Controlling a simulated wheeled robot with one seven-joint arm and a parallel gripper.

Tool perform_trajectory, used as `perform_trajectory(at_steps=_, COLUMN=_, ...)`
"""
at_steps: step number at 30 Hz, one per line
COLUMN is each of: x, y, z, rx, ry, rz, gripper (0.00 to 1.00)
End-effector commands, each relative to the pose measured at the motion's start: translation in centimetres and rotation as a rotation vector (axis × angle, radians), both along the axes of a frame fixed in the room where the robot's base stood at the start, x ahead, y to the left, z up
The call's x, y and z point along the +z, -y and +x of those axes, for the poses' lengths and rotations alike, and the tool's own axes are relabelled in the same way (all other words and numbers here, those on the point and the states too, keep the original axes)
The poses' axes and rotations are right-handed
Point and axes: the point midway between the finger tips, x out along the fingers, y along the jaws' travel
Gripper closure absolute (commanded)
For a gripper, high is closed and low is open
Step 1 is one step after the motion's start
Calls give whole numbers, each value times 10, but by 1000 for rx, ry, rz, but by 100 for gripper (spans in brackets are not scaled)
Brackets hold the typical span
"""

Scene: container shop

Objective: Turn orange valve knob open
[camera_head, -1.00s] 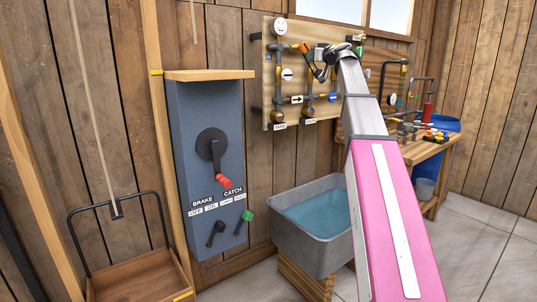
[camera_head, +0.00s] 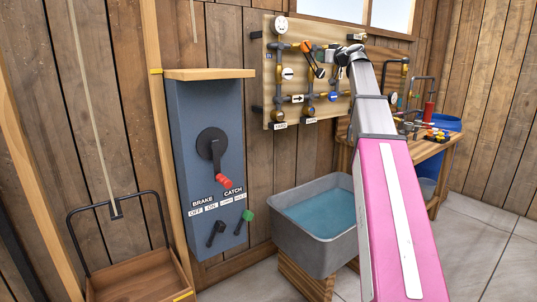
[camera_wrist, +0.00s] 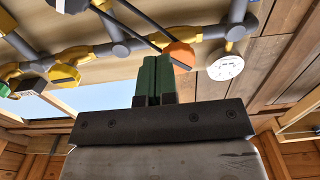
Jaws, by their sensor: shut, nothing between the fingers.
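An orange valve knob (camera_head: 306,47) sits on the upper pipe of the wall panel, right of a white round gauge (camera_head: 281,25). In the wrist view the orange knob (camera_wrist: 181,53) is just beyond my green fingertips, partly behind them. My gripper (camera_wrist: 156,62) is shut and empty; I cannot tell whether its tips touch the knob. In the head view the end of my arm is right of this knob and its fingertips are hard to make out.
The wooden panel (camera_head: 268,75) carries several pipes, gauges and valves close together. A metal tub of water (camera_head: 282,236) stands below it. A blue-grey brake box (camera_head: 182,130) is at left, a workbench with a blue barrel (camera_head: 447,124) at right.

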Motion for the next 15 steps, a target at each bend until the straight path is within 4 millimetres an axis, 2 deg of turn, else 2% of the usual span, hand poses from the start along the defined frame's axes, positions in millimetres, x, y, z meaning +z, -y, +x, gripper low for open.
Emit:
perform_trajectory(at_steps=11, x=0, y=1, z=-6, rx=1, ry=1, rz=0, gripper=100)
perform_trajectory(at_steps=15, x=2, y=-5, z=-15, rx=1, ry=1, rz=1, gripper=100)
